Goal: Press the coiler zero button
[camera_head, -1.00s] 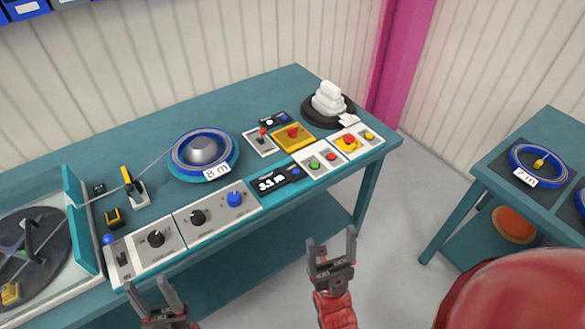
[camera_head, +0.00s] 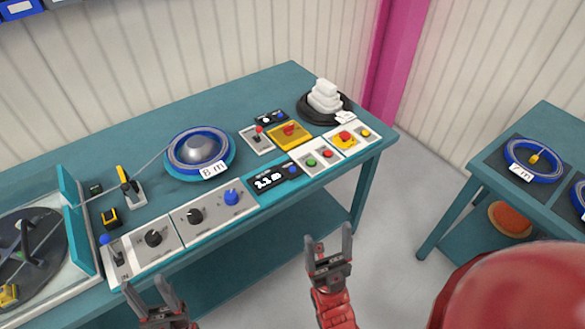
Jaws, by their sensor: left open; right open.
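A black length display (camera_head: 268,181) at the bench's front edge shows what looks like 1.1 m, with a small blue button (camera_head: 293,170) at its right end. A smaller black panel (camera_head: 270,118) behind it also has a blue button (camera_head: 281,115). I cannot read which one is labelled coiler zero. My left gripper (camera_head: 155,288) is open and empty, low in front of the bench's left part. My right gripper (camera_head: 328,240) is open and empty in front of the bench, nearer the display. Neither touches a button.
A second table (camera_head: 545,118) stands at right with reels. Floor between is clear.

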